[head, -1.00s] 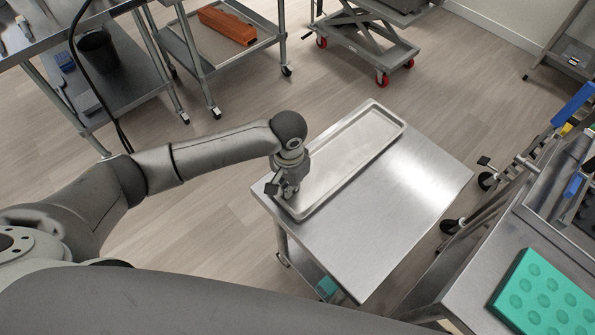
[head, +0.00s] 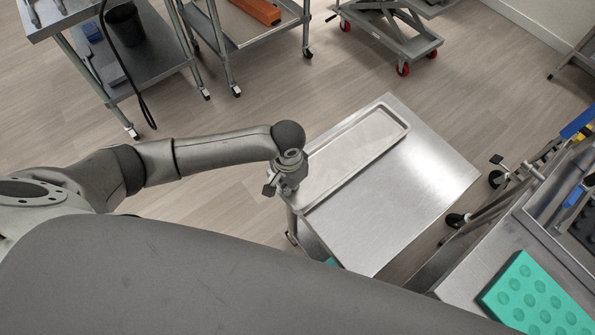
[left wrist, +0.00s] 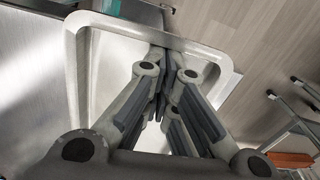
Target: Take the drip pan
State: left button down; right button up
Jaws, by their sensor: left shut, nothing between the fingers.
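The drip pan (head: 357,150) is a long, shallow, light-grey metal tray with a raised rim. It lies flat along the left side of the steel cart top. My left gripper (head: 283,189) is at the pan's near-left end, pointing down. In the left wrist view, the fingers (left wrist: 160,85) are together and empty, in front of the end of the pan, whose rim (left wrist: 71,95) shows around them. I cannot tell whether the fingertips touch the pan. The gripper and wrist hide the pan's near corner in the head view. My right gripper is not in view.
The cart top (head: 425,185) is bare to the right of the pan. A bench with a teal mold (head: 538,300) stands at the lower right. Wheeled shelves, one with an orange block (head: 257,10), and a red-wheeled lift (head: 390,40) stand at the back. Floor is open between.

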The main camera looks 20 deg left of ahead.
pick_arm(q)
jog(key=shift+s+a, duration=0.15)
jog(key=shift+s, duration=0.1)
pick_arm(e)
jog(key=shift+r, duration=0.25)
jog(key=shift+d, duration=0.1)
